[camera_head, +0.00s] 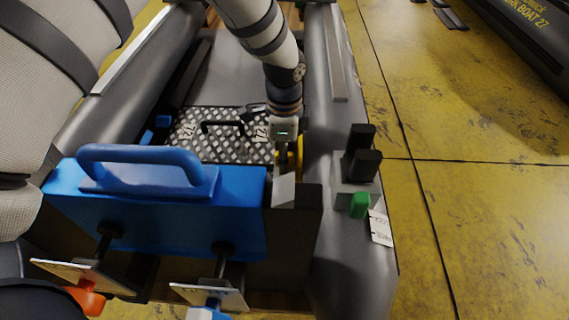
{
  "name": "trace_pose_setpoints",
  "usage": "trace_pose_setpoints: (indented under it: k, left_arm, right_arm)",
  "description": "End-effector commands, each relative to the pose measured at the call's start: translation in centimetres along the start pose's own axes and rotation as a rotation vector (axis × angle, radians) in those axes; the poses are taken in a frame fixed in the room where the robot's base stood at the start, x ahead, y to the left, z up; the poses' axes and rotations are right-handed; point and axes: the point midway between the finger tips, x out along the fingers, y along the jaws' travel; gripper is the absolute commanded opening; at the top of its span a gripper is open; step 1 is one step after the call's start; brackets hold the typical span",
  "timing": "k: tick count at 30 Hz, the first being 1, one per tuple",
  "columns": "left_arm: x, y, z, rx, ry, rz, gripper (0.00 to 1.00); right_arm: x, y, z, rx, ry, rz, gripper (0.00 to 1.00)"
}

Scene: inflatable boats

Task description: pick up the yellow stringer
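A small yellow piece (300,155), which looks like the yellow stringer, shows inside the grey boat against its right tube. Most of it is hidden by my gripper and by the grey block in front. The arm that reaches down from the top middle appears to be my left one, with its large links filling the left side. Its gripper (285,160) points down right at the yellow piece, and yellow shows on both sides of it. The fingertips are hidden, so I cannot tell whether they are closed on it. My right gripper is not in view.
A blue box with a handle (140,160) stands at the boat's near end, left of the gripper. A patterned metal plate (205,130) with a black handle lies behind it. Yellow floor (470,210) is open at right.

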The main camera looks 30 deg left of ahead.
Motion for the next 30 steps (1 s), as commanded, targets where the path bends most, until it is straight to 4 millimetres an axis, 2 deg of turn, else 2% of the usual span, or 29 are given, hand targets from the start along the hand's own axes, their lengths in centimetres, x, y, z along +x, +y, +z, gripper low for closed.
trace_pose_setpoints:
  k: [1, 5, 6, 17, 20, 23, 30]
  left_arm:
    - [0.0, 0.0, 0.0, 0.000, 0.000, 0.000, 0.32]
    - [0.0, 0.0, 0.0, 0.000, 0.000, 0.000, 0.02]
    - [0.0, 0.0, 0.0, 0.000, 0.000, 0.000, 0.00]
    - [-0.3, 0.0, 0.0, 0.000, 0.001, -0.001, 0.00]
    - [-1.5, -0.1, -0.1, 0.000, 0.003, -0.004, 0.00]
    - [-3.7, -0.1, -0.1, 0.000, 0.004, -0.007, 0.00]
    - [-9.9, -3.2, 4.7, -0.006, 0.007, -0.006, 0.00]
  right_arm:
    - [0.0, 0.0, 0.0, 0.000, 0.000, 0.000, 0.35]
    - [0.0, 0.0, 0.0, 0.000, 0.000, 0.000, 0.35]
    - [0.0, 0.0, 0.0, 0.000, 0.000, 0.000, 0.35]
    - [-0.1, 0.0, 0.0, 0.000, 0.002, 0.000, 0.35]
    - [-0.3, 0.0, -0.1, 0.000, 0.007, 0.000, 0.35]
    - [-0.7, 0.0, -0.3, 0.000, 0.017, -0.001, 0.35]
    - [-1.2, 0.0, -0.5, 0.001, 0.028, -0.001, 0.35]
